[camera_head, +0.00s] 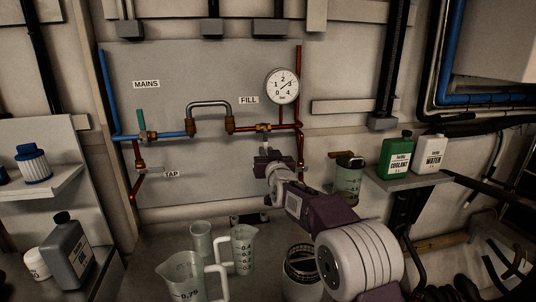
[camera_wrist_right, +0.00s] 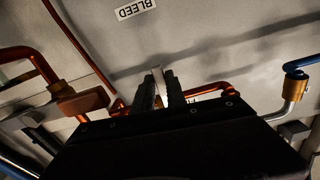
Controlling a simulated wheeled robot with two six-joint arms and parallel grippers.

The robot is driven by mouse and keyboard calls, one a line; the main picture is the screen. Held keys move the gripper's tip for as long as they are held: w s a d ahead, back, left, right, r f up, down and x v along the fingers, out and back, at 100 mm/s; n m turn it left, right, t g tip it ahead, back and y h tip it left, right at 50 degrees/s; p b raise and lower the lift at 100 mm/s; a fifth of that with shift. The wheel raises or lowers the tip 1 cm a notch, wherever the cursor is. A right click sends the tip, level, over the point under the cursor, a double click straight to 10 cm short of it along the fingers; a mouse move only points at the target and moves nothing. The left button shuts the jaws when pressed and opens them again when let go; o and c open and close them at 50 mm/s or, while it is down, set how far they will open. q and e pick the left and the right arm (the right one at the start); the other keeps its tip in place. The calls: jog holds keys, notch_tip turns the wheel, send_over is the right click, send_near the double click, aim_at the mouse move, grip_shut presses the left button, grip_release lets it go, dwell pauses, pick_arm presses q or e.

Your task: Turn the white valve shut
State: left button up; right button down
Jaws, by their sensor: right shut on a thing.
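The white valve lever (camera_head: 264,142) hangs down below the brass fitting (camera_head: 263,127) on the copper line, under the FILL label. My right gripper (camera_head: 267,155) has come up from below and is at the lever's lower end. In the right wrist view, my right gripper (camera_wrist_right: 161,92) is shut on the pale lever (camera_wrist_right: 158,77), which shows as a narrow strip between the dark fingers. The fingers hide the gripped part. My left gripper does not show in either view.
A round gauge (camera_head: 282,86) is above right of the valve. A grey hose (camera_head: 209,104) loops at its left, beside a teal-handled valve (camera_head: 141,119). Clear jugs (camera_head: 243,250) stand below. Green (camera_head: 396,156) and white (camera_head: 430,153) bottles sit on a shelf at right.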

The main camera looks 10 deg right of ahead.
jog(key=shift+a+f, duration=0.1)
jog(key=shift+a, duration=0.05)
jog(key=c, duration=1.4)
grip_release()
jog(key=shift+a, duration=0.2)
jog(key=shift+d, duration=0.1)
jog(key=s+b, duration=0.2)
jog(key=s, duration=0.7)
